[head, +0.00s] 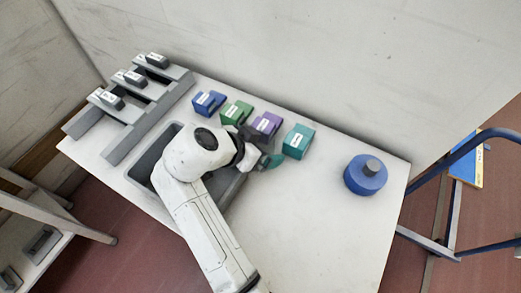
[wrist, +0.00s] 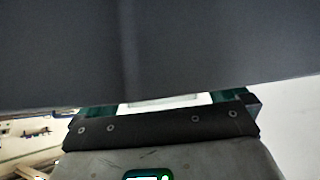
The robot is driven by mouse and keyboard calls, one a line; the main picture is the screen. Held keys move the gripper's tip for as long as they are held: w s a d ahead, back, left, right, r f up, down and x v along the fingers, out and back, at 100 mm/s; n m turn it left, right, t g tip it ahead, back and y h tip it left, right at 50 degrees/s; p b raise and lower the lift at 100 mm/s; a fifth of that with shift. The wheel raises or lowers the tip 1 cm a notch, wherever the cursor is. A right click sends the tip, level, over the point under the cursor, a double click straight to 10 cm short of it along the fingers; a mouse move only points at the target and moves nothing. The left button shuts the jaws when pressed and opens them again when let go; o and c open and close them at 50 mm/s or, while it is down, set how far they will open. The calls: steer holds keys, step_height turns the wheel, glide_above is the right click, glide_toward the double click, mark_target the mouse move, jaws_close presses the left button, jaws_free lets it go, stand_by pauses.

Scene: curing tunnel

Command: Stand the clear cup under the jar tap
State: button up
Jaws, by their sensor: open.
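I cannot make out a clear cup or a jar tap in either view. A blue round body with a grey knob on top (head: 366,175) stands at the right end of the white table in the head view; no tap shows on it. My gripper (head: 268,160) is open over the middle of the table, just left of and in front of the teal block (head: 298,142). My arm hides part of the table below it. In the wrist view a dark surface fills the upper half, and I cannot tell what it is.
Blue (head: 208,103), green (head: 236,112) and purple (head: 267,123) labelled blocks line the table's back edge. A grey basin (head: 140,172) lies partly under my arm. A grey rack (head: 130,140) stands left. The white table (head: 320,225) is clear at front right. A blue frame (head: 440,165) stands beyond.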

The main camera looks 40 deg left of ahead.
steer(key=shift+c, duration=0.4)
steer(key=c, duration=1)
steer(key=shift+r, duration=0.15)
